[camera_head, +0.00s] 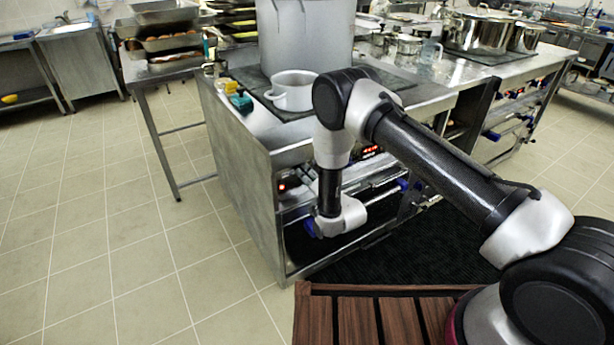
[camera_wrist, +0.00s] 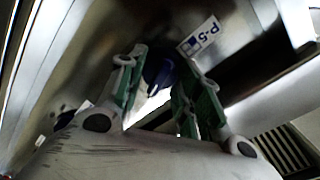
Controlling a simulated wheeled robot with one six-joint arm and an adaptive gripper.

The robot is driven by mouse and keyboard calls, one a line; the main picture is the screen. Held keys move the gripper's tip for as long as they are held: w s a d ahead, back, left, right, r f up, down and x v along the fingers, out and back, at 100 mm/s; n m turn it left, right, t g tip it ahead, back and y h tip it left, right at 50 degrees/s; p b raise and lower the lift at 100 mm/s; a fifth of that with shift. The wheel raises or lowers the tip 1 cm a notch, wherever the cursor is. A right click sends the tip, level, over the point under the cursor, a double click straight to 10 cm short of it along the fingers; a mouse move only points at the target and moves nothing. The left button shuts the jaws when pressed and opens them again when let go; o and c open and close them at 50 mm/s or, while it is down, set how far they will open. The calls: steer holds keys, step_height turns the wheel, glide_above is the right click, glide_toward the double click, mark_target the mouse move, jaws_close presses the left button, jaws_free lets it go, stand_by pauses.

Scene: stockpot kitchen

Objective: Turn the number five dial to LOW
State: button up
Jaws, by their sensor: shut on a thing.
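The number five dial (camera_wrist: 158,72) is a dark blue knob on the metal front, beside a white label marked P-5 (camera_wrist: 199,36) in the wrist view. My gripper (camera_wrist: 164,68) has its green-padded fingers on either side of this knob and is shut on it. The fingers hide part of the knob, and I cannot read its setting or see a LOW mark. In the head view my wrist is low at the front of the steel cooking unit (camera_head: 238,145), and my fingers are hidden there.
A large stockpot (camera_head: 305,38) and a smaller white pot (camera_head: 292,90) stand on the unit's top. Other blue knobs (camera_head: 403,185) and rails line its front near my arm. A dark mat (camera_head: 430,245) lies on the floor. The tiled floor to the left is clear.

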steer(key=m, duration=0.3)
steer(key=shift+d+m, duration=0.1)
steer(key=shift+m, duration=1.9)
steer(key=o, duration=1.1)
steer(key=shift+c, duration=0.2)
steer(key=v, duration=1.2)
steer(key=shift+w+d, duration=0.15)
steer(key=shift+d, duration=0.05)
